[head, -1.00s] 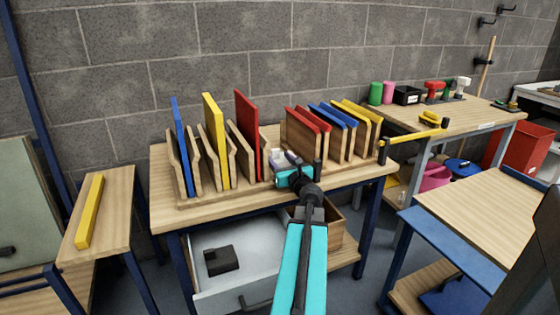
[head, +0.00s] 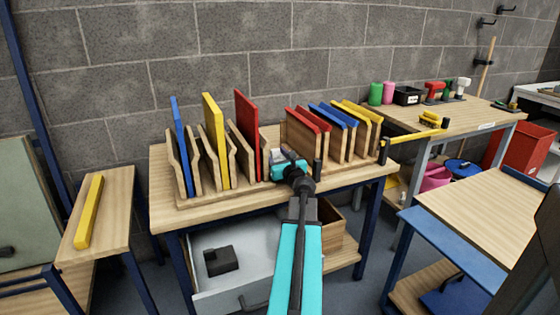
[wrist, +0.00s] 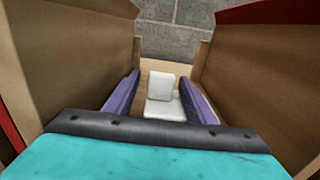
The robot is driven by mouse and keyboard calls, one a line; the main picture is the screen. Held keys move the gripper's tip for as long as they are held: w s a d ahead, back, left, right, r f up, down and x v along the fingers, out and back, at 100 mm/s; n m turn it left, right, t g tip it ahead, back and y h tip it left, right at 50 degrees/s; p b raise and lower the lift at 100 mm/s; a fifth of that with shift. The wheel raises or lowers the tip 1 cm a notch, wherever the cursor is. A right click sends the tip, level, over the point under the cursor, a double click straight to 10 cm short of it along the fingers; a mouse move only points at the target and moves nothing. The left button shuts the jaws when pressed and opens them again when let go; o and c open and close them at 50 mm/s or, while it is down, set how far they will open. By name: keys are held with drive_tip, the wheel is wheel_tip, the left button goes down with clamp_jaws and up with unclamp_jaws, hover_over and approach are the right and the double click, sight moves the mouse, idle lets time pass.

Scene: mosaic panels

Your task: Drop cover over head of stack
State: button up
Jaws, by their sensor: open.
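My gripper (head: 284,156) is over the table, between the tall red panel on its left and the lower rack on its right. In the wrist view its two purple fingers (wrist: 160,88) are apart. Between them is a small pale stack (wrist: 165,109), with a light grey block (wrist: 160,85) at its far end. I see a gap on both sides, so the fingers do not grip it. Pale surfaces also show beside the gripper in the head view, partly hidden by it. I cannot tell which pale piece is the cover.
Wooden-sided panels flank the gripper closely. The slotted rack holds a blue panel (head: 181,145), a yellow panel (head: 214,125) and a red panel (head: 247,125). Several coloured panels stand at right. Below, an open grey drawer (head: 255,262) holds a black block (head: 220,261). A yellow bar (head: 89,211) lies at left.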

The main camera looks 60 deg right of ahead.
drive_tip(key=c, duration=1.2)
drive_tip(key=shift+c, duration=0.3)
drive_tip(key=shift+r, duration=0.15)
